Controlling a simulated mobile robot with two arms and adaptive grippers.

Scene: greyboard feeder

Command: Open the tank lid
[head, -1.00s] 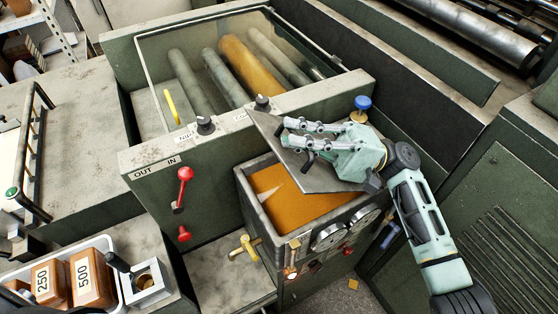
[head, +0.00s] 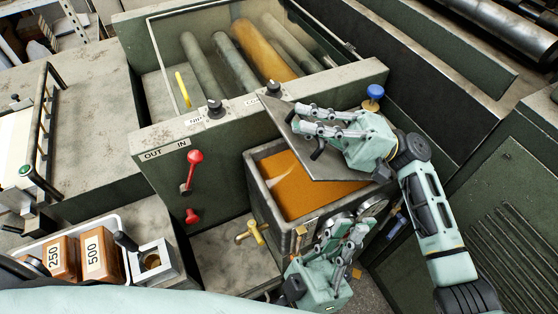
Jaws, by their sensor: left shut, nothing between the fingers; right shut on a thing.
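The tank (head: 258,190) is a dark green box with a grey rim, holding orange-brown material (head: 300,192). Its lid (head: 318,168), a flat grey plate, is raised and tilted above the far right part of the opening. My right gripper (head: 304,122) lies across the lid and is shut on it; the fingers hide the exact grip. My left gripper (head: 352,236) is shut and empty at the tank's front side, in front of the gauges (head: 372,206), partly hiding them. Its fingers point up toward the tank rim, below the lid.
A panel with red levers (head: 193,165) stands left of the tank. A yellow valve (head: 252,233) sits by the tank's left foot. A blue knob (head: 375,91) is behind my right gripper. A white tray (head: 122,225) with brown weights (head: 97,256) is at lower left.

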